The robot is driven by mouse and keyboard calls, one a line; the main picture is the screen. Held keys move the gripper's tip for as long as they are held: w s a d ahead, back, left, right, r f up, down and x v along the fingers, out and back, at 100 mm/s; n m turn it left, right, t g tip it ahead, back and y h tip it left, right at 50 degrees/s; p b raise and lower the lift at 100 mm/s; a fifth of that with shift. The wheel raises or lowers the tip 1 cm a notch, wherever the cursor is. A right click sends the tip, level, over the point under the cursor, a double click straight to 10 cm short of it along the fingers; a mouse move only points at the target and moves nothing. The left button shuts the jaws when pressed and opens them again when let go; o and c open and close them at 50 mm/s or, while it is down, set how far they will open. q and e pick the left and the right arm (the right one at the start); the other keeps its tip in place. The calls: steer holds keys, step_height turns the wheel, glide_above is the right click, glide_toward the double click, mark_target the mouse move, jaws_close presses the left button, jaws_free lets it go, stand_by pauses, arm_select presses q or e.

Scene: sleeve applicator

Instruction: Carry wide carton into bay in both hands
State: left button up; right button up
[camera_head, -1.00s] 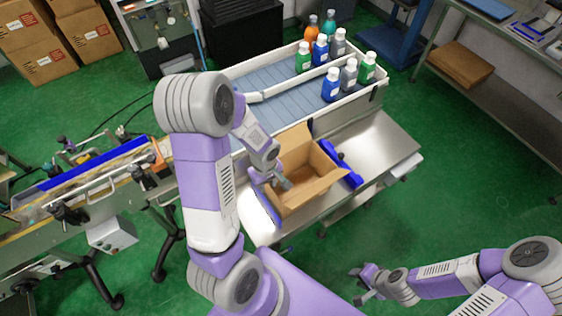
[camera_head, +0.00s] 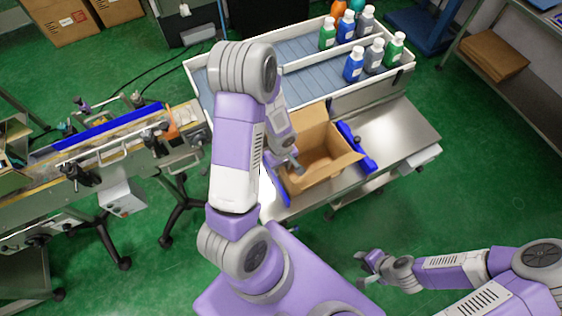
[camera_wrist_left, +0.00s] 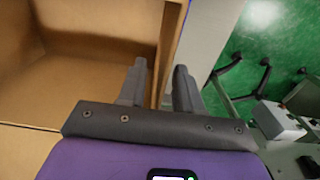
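The wide carton (camera_head: 330,158) is open at the top and stands on the steel bench (camera_head: 400,132), between two blue pieces. The right blue piece (camera_head: 357,148) is beside its right side; the left one is partly hidden. My left gripper (camera_head: 292,164) is at the carton's left side. In the left wrist view, the fingers (camera_wrist_left: 160,85) are apart, with the carton wall (camera_wrist_left: 169,45) running between them and a gap visible. My right gripper (camera_head: 369,266) is low at the right, over the floor, empty and away from the carton; its fingers look spread.
A grey-blue tray with white rims (camera_head: 305,75) holds several bottles (camera_head: 374,56) behind the carton. A conveyor (camera_head: 100,155) stands at the left. A shelf with a flat brown box (camera_head: 492,55) is at the upper right. Green floor is open at the right front.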

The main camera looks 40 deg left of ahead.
arm_select(q)
steer(key=shift+f, duration=0.5)
jaws_close()
steer(key=shift+o, duration=0.5)
jaws_free()
step_height(320, 180, up, 8)
steer(key=shift+f+p, duration=0.15)
steer(key=shift+p, duration=0.65)
steer(key=shift+c, duration=0.2)
